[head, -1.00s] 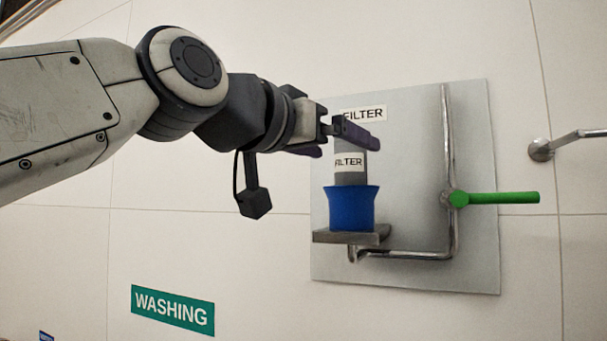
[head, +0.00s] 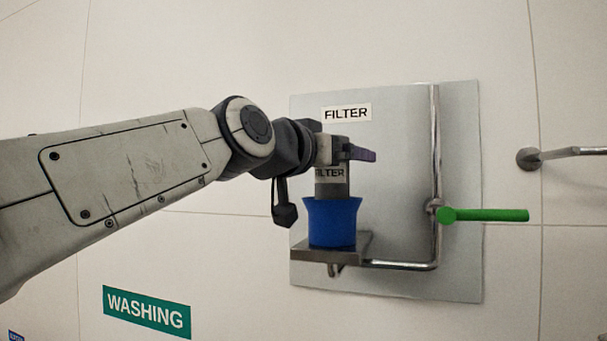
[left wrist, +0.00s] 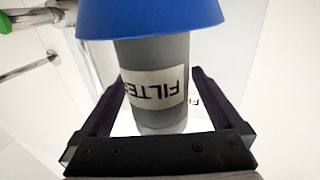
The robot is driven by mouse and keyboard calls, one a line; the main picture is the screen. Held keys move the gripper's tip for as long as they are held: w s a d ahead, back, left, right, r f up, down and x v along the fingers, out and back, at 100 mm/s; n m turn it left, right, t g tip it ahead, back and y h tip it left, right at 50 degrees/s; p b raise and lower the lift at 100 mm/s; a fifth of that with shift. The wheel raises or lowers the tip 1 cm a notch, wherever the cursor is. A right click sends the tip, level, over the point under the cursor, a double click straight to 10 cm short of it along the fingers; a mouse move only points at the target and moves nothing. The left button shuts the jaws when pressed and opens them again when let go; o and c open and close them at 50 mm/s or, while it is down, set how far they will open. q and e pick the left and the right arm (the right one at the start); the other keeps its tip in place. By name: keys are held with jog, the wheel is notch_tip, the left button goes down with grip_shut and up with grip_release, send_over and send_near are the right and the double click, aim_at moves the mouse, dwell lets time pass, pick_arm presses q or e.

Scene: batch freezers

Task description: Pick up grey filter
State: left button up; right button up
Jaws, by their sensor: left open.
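The grey filter (head: 331,188) is an upright cylinder with a white FILTER label, its lower end in a flared blue holder (head: 332,224). My left gripper (head: 355,153) is at the filter's upper part and hides its top in the head view. In the left wrist view the filter (left wrist: 168,50) appears inverted below the blue holder (left wrist: 150,15). There the fingers of my left gripper (left wrist: 158,75) stand open, one on each side of the filter, with gaps visible. My right gripper is not in view.
The blue holder stands on a small metal shelf (head: 365,247) on a grey wall panel (head: 395,140). A bent pipe (head: 436,150) with a green handle (head: 490,215) is to the right. A FILTER sign (head: 347,112) is above.

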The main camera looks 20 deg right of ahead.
pick_arm(q)
jog(key=shift+w+d, duration=0.1)
jog(key=shift+d, duration=0.05)
jog(key=c, duration=1.5)
grip_shut()
jog(key=shift+r, duration=0.1)
